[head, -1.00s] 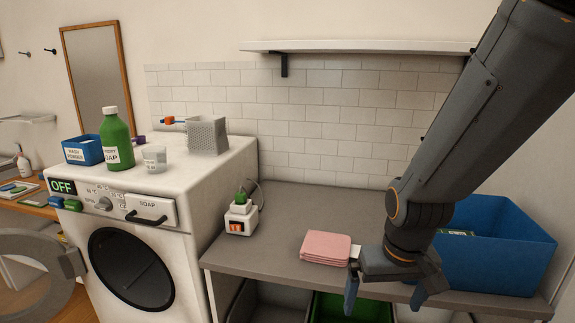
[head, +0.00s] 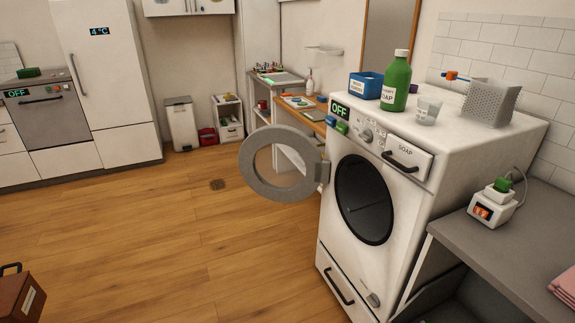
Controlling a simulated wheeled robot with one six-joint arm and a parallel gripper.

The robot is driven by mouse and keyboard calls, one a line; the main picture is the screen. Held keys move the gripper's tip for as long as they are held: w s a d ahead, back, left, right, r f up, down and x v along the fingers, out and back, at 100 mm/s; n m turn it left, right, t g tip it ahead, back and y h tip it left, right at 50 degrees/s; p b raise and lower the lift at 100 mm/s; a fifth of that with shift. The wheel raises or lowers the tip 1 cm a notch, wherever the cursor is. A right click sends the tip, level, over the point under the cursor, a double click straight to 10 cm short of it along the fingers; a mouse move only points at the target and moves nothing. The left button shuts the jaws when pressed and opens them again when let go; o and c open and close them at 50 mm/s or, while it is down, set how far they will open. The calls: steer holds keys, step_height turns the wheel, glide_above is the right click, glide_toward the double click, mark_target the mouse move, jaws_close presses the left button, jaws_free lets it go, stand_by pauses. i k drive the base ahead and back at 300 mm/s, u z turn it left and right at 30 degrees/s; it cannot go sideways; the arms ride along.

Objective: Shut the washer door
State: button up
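The white washer (head: 410,175) stands right of the middle in the head view, its display reading OFF. Its round grey door (head: 250,182) is a ring with a see-through middle, swung wide open to the left on the hinge at the left of the opening. The dark drum opening (head: 364,200) is uncovered. The soap drawer (head: 403,158) at the top front looks shut. My gripper is out of the head view now.
A green soap bottle (head: 395,82), a blue box (head: 365,86), a cup and a grey perforated holder (head: 490,102) stand on the washer. A grey counter (head: 500,245) adjoins it at the right. The wooden floor (head: 190,240) left of the door is clear. A brown case (head: 20,300) sits at the lower left.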

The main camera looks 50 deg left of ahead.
mark_target(317, 169)
steer(key=u, duration=2.7)
steer(key=i, duration=5.4)
steer(key=z, duration=4.25)
